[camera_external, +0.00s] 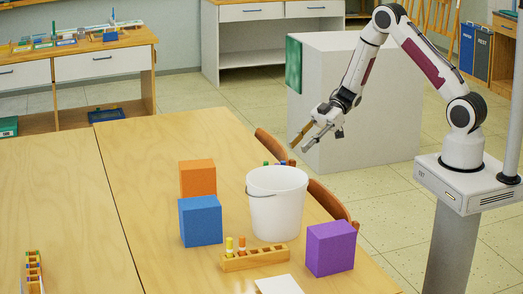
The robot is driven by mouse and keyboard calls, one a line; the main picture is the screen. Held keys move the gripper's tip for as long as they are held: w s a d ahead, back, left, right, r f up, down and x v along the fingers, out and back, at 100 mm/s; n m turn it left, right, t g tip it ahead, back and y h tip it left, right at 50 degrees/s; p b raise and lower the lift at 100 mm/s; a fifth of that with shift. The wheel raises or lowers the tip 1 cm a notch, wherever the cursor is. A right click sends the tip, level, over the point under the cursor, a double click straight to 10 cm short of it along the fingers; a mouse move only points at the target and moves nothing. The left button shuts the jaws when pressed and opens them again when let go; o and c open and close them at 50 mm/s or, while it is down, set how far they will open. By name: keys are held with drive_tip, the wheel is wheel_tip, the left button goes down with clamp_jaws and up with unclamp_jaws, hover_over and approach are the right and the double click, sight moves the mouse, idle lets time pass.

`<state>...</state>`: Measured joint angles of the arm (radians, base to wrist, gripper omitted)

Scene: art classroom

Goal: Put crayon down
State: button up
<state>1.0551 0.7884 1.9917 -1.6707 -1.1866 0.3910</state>
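A wooden holder (256,261) stands on the table in front of the white bucket. A yellow crayon (229,246) and an orange crayon (242,246) stand upright in its left part. Several more small coloured tips (280,163) show behind the bucket; what holds them is mostly hidden. My gripper (298,149) is in the air above and behind the bucket, near the table's far right edge. Its two fingers are apart, one brownish and one grey. I see no crayon clearly between them.
The white bucket (276,207) stands between an orange block (198,177), a blue block (200,221) and a purple block (330,248). White paper (279,285) lies in front. Another crayon rack (33,272) is at far left. The table's middle left is clear.

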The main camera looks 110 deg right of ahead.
drive_tip(key=shift+s+d+r, duration=0.2)
drive_tip(key=shift+s+r, duration=0.05)
drive_tip(key=shift+s, duration=0.25)
drive_tip(key=shift+w, duration=0.1)
drive_tip(key=w+r+m+h, duration=0.1)
drive_tip(key=w+r+h, duration=0.3)
drive_tip(key=r, duration=0.4)
drive_tip(key=w+r+m+h, duration=0.1)
drive_tip(key=w+r+h, duration=0.3)
drive_tip(key=r, duration=0.4)
drive_tip(key=s+a+r+m+g+h, duration=0.1)
drive_tip(key=s+a+r+h, duration=0.15)
drive_tip(key=a+r, duration=0.2)
drive_tip(key=s+a+m+g+y, duration=0.2)
drive_tip(key=s+a+g+y, duration=0.2)
drive_tip(key=s+a, duration=2.1)
drive_tip(key=shift+s+g, duration=0.7)
drive_tip(key=shift+s, duration=0.35)
drive_tip(key=shift+y, duration=0.25)
idle(1.5)
